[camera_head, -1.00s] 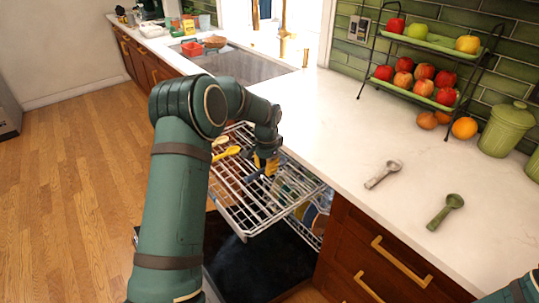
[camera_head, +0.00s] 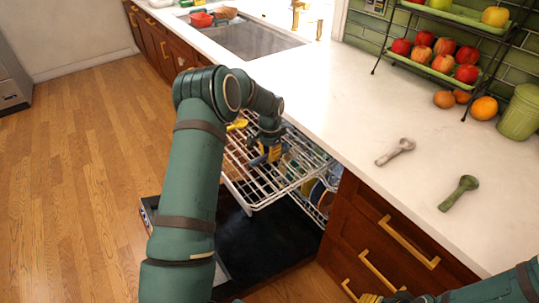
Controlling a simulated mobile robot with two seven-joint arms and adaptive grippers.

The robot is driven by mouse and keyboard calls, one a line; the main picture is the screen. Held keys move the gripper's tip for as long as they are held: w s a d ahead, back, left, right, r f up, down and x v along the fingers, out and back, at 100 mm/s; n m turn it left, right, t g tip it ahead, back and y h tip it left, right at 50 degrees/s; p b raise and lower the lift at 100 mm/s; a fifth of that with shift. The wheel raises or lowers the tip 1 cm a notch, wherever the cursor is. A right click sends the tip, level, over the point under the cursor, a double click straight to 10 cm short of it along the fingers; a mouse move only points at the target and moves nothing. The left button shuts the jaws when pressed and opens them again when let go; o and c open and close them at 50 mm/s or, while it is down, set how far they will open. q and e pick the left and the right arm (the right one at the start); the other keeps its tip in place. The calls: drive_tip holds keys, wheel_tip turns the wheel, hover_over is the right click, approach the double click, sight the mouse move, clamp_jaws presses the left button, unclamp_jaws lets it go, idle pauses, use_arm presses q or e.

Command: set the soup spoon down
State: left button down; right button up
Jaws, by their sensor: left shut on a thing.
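My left gripper (camera_head: 268,154) is low over the pulled-out dishwasher rack (camera_head: 262,196), pointing down. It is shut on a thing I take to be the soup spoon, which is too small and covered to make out. A yellow spoon (camera_head: 237,125) lies in the rack to the left, partly behind my arm. A grey spoon-like utensil (camera_head: 395,151) and a green one (camera_head: 459,193) lie apart on the white counter. My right gripper (camera_head: 380,298) only just shows at the bottom edge, and its fingers are cut off.
The open dishwasher door (camera_head: 250,250) is below the rack. Dishes (camera_head: 318,194) stand in the lower rack. A fruit stand (camera_head: 440,60), loose oranges (camera_head: 484,108) and a green canister (camera_head: 520,113) are at the counter's back right. The counter (camera_head: 340,105) beside the rack is clear.

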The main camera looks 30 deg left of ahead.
use_arm(q)
drive_tip(key=shift+f, duration=0.1)
drive_tip(key=c, duration=1)
unclamp_jaws()
wheel_tip(320, 180, up, 12)
drive_tip(key=p, duration=0.2)
